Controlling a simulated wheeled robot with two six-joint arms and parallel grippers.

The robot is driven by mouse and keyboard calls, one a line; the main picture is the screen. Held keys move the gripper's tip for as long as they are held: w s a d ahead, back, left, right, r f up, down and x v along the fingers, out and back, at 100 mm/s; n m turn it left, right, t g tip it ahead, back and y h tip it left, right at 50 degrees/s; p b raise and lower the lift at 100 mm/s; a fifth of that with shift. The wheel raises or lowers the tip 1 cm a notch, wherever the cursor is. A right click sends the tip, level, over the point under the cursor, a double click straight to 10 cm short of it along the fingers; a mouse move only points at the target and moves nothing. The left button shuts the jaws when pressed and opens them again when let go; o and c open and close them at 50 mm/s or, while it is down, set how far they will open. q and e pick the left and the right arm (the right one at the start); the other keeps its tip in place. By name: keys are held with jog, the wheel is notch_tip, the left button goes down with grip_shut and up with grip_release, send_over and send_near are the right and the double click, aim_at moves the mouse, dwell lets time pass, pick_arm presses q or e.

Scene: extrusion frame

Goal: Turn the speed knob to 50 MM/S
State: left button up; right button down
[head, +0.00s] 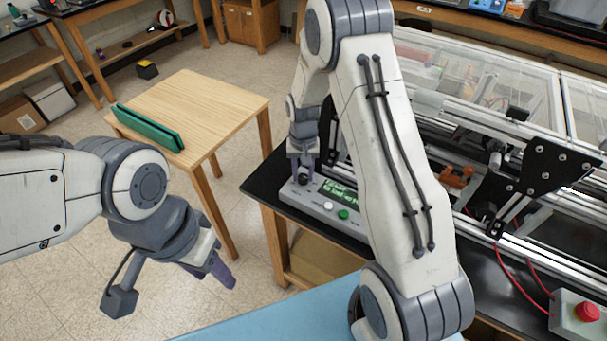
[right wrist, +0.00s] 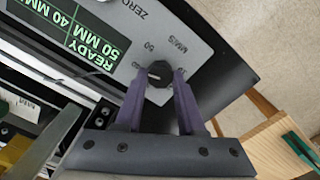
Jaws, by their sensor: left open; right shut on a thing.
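The black speed knob (right wrist: 160,74) sits on a grey control panel (head: 318,206) near the table's left corner. My right gripper (head: 302,176) is on it; in the right wrist view its purple fingers (right wrist: 159,90) close around the knob's sides. Scale marks with "50" and "MM/S" show beside the knob; a mark at its left is partly hidden. A light line on the knob points roughly left in that view. The panel's green display (right wrist: 80,32) reads "READY", "40 MM" and "50 MM", cut off at the edge. My left gripper (head: 222,272) is open and empty, away from the panel.
The panel has a white button (head: 328,206) and a green button (head: 343,214). A wooden table (head: 215,95) with a green object (head: 148,128) stands at left. A metal extrusion frame (head: 500,150) fills the right, with a red-button box (head: 585,315) in front.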

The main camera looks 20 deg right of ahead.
jog(key=m, duration=0.4)
jog(key=shift+m+b, duration=0.3)
jog(key=shift+b, duration=0.1)
jog(key=shift+r+m+b, duration=0.1)
jog(key=shift+m+b, duration=0.2)
jog(key=shift+m, duration=2)
jog(key=c, duration=0.5)
grip_release()
